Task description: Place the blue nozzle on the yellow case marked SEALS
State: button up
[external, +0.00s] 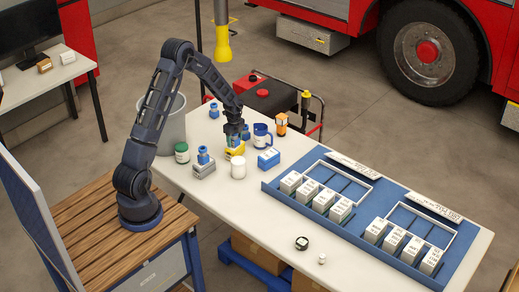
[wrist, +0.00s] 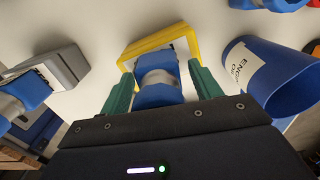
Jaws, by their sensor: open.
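The blue nozzle (wrist: 158,94), with a grey-white band, is between the green fingers of my gripper (wrist: 159,72) in the wrist view. The fingers are apart, with a gap on each side of the nozzle. The yellow case (wrist: 146,44) is directly under and behind the nozzle, and the nozzle appears to stand on it. No SEALS marking is legible. In the external view my gripper (external: 235,134) is low over the yellow case (external: 236,151), and the fingers largely hide the nozzle there.
A blue mug labelled ENGINE OIL (wrist: 270,75) is close on the right. A grey case (external: 203,170) with another blue nozzle (external: 203,154) is on the left. A blue tray (external: 310,228) fills the right side.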

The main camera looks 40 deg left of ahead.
notch_tip(320, 180, up, 12)
jog(key=s+d+r+n+t, duration=0.3)
jog(key=s+r+n, duration=0.6)
jog(key=s+r, duration=1.1)
jog(key=s+d+r+n, duration=0.1)
jog(key=s+n, duration=0.2)
jog(key=s, duration=0.4)
jog(key=s+d+r+n+t, duration=0.1)
jog(key=s+r+n, duration=0.1)
jog(key=s, duration=0.5)
jog(key=s+d+r+n, duration=0.1)
jog(key=s+n, duration=0.3)
jog(key=s, duration=0.4)
jog(key=shift+d+r+t, duration=0.25)
jog(key=shift+r+t, duration=0.05)
jog(key=shift+r, duration=0.3)
